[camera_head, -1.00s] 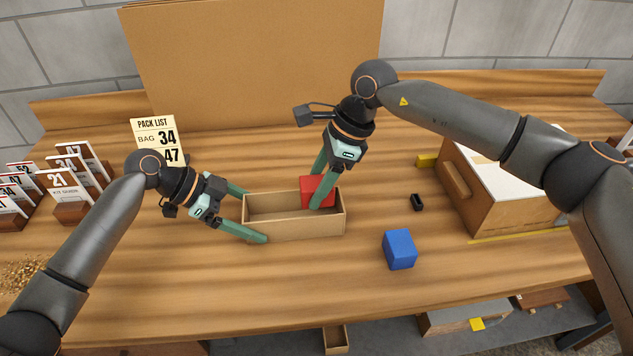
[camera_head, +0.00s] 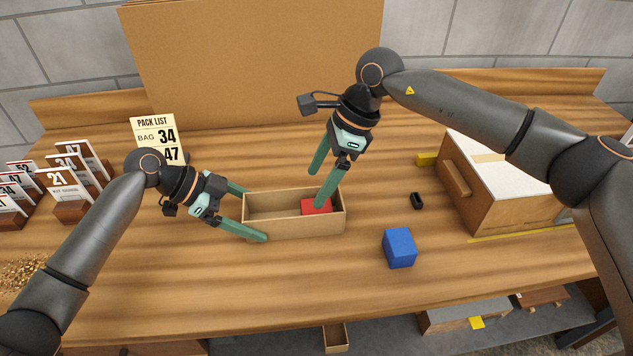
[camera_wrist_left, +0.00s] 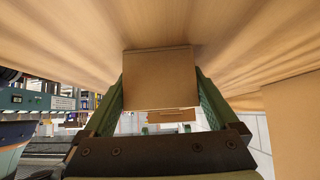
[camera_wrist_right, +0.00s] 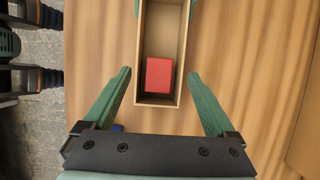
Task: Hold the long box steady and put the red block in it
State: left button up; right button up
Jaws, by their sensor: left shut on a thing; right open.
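The long box (camera_head: 295,228) is an open tan tray on the table, in the middle of the head view. My left gripper (camera_head: 256,216) is shut on its left end, with one finger on each long side; the box also fills the gap between the fingers in the left wrist view (camera_wrist_left: 158,80). The red block (camera_head: 314,206) lies inside the box at its right end, its lower part hidden by the front wall in the head view. In the right wrist view the block (camera_wrist_right: 159,74) sits between the box walls. My right gripper (camera_head: 316,188) is open and empty above the right end.
A blue block (camera_head: 399,248) and a small black part (camera_head: 417,201) lie right of the box. A larger cardboard box (camera_head: 500,200) stands further right. A pack list card (camera_head: 156,137) and card holders (camera_head: 70,185) stand at left. The table front is clear.

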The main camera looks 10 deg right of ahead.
jog(key=v, duration=1)
jog(key=shift+r, duration=0.2)
pick_arm(q)
jog(key=o, duration=0.7)
jog(key=shift+a, duration=0.1)
jog(key=shift+p+v, duration=1.45)
jog(key=shift+v, duration=1.25)
jog(key=shift+p+v, duration=0.55)
jog(key=shift+v, duration=0.6)
pick_arm(e)
notch_tip(320, 180, up, 4)
jog(key=shift+f, duration=0.1)
